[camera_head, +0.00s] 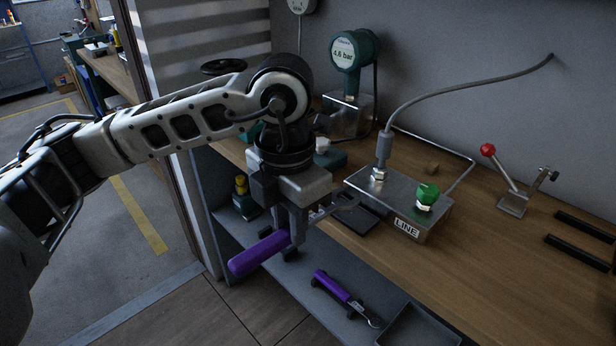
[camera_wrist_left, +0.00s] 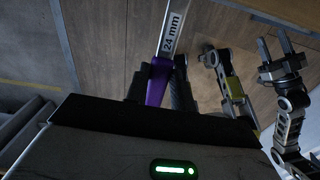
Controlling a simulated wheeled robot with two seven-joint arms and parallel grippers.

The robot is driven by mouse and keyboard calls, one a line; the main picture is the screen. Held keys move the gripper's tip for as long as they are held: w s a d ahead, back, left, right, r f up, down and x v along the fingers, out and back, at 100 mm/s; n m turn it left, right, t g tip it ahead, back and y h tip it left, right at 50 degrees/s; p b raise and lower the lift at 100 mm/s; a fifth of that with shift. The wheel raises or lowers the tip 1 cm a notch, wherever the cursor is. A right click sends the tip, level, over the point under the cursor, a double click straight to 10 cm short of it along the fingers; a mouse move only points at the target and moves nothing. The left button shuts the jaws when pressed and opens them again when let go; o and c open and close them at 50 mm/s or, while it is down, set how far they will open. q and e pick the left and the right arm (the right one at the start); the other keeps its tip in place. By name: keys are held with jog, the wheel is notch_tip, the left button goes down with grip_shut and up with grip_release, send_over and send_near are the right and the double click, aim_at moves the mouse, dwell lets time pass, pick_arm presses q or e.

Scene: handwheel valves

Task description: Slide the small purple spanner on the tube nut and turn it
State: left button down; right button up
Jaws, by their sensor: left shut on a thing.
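My left gripper (camera_head: 297,232) is shut on the thick purple handle of a spanner (camera_head: 262,252). The spanner's grey jaw end points right, just left of the metal LINE block (camera_head: 398,205) and apart from the tube nut (camera_head: 378,175). The nut sits on the block at the foot of a grey tube. In the left wrist view, the spanner's shank (camera_wrist_left: 172,32) reads "24 mm". A second purple-handled tool (camera_head: 335,288) lies on the lower shelf. My right gripper (camera_wrist_left: 277,52) shows in the left wrist view, its fingers apart and empty.
A green knob (camera_head: 427,196) stands on the block's right side. A gauge (camera_head: 350,50) reading 4.6 bar is behind. A red-knobbed lever (camera_head: 488,150) and black rails (camera_head: 580,240) are at right. The bench front (camera_head: 450,270) is clear. A grey tray (camera_head: 418,328) is below.

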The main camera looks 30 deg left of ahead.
pick_arm(q)
jog(key=shift+r, duration=0.1)
jog(key=shift+w+d, duration=0.15)
jog(key=shift+w, duration=0.1)
jog(key=shift+w+d+p, duration=0.1)
jog(key=shift+w+d, duration=0.15)
jog(key=shift+w, duration=0.4)
jog(key=shift+w+d+p, duration=0.1)
jog(key=shift+w+d, duration=0.1)
jog(key=shift+w, duration=0.45)
jog(key=shift+w+d+p, duration=0.1)
jog(key=shift+w+d, duration=0.15)
jog(key=shift+w, duration=0.4)
jog(key=shift+s, duration=0.1)
jog(key=shift+b, duration=0.4)
